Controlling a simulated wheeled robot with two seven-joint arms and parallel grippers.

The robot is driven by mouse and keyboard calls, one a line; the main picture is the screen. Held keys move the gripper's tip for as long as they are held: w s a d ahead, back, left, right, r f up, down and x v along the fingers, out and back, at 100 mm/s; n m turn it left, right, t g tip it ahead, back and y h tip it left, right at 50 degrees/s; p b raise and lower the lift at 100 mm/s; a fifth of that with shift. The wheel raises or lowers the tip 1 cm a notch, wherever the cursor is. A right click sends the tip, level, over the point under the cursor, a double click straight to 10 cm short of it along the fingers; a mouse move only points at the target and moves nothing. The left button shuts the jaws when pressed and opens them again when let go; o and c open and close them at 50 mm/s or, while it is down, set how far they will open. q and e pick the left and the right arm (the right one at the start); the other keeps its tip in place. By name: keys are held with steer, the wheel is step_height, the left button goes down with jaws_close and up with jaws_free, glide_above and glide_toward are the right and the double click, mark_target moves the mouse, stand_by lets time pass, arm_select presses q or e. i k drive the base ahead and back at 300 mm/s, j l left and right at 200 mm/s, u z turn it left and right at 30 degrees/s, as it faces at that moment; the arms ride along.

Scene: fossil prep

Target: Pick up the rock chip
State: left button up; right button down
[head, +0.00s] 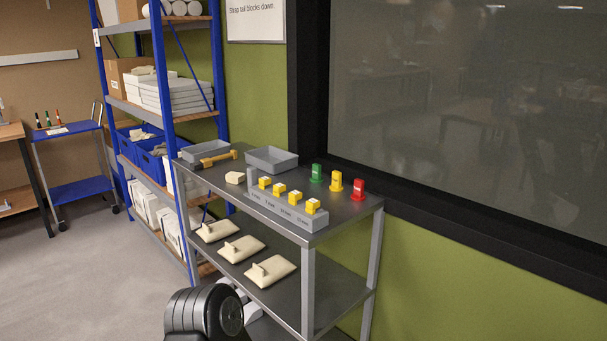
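A small pale beige chip (235,178), which looks like the rock chip, lies on the top shelf of the grey metal cart (345,216). It sits left of a grey block holder (290,211) with several yellow pieces in it, and looks apart from it. A dark rounded part of my own arm shows at the bottom of the head view. Neither of my grippers is in view.
Pale slabs (270,271) lie on the shelf below. Open floor (90,275) is at left.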

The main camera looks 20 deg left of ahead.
mark_target(233, 177)
steer(key=j+z, duration=0.35)
steer(key=j, duration=0.25)
steer(key=j+z, duration=0.35)
steer(key=j, duration=0.25)
steer(key=j+z, duration=0.3)
steer(key=j, duration=0.35)
steer(key=k+j+z, duration=0.15)
steer(key=j+z, duration=0.2)
steer(key=j, duration=0.2)
steer(key=k+j, duration=0.1)
steer(key=j, duration=0.3)
steer(key=k+j, duration=0.15)
steer(key=j, duration=0.25)
steer(key=k+j, duration=0.1)
steer(key=j, duration=0.35)
steer(key=k+j+z, duration=0.1)
steer(key=j, duration=0.3)
steer(key=k+j, duration=0.15)
steer(key=j, duration=0.25)
steer(key=k+j, duration=0.1)
steer(key=j, duration=0.3)
